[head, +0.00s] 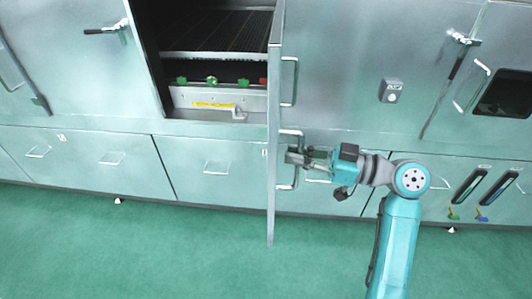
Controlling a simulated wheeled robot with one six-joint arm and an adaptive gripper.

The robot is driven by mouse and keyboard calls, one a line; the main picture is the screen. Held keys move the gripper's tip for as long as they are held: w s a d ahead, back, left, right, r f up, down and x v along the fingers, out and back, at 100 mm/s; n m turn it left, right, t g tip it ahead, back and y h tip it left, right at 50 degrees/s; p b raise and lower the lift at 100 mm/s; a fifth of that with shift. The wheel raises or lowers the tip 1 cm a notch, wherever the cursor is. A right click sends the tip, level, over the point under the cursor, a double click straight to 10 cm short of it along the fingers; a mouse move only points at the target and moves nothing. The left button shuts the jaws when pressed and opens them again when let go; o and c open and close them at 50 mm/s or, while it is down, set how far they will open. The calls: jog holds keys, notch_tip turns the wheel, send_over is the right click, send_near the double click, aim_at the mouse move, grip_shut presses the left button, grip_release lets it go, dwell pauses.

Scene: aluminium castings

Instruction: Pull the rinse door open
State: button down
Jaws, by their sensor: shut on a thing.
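The rinse door (272,150) stands swung out from the machine and is seen almost edge-on as a tall, narrow metal panel. To its left is the open chamber (215,30), dark inside with a ribbed surface. A C-shaped metal bar handle (297,133) sits on the right side of the door. My gripper (297,157) comes from the right and is shut on this handle; the fingers partly hide its middle. The door's face is mostly hidden by the edge-on angle.
A second bar handle (295,80) shows above, right of the door edge. The green floor (150,250) in front is clear.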

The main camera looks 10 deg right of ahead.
jog(key=d, duration=0.7)
jog(key=shift+d+f+g, duration=0.15)
jog(key=shift+d+g, duration=0.1)
jog(key=shift+g, duration=0.05)
jog(key=shift+s, duration=0.1)
jog(key=c, duration=1.2)
grip_release()
jog(key=v, duration=1.2)
jog(key=shift+f, duration=0.1)
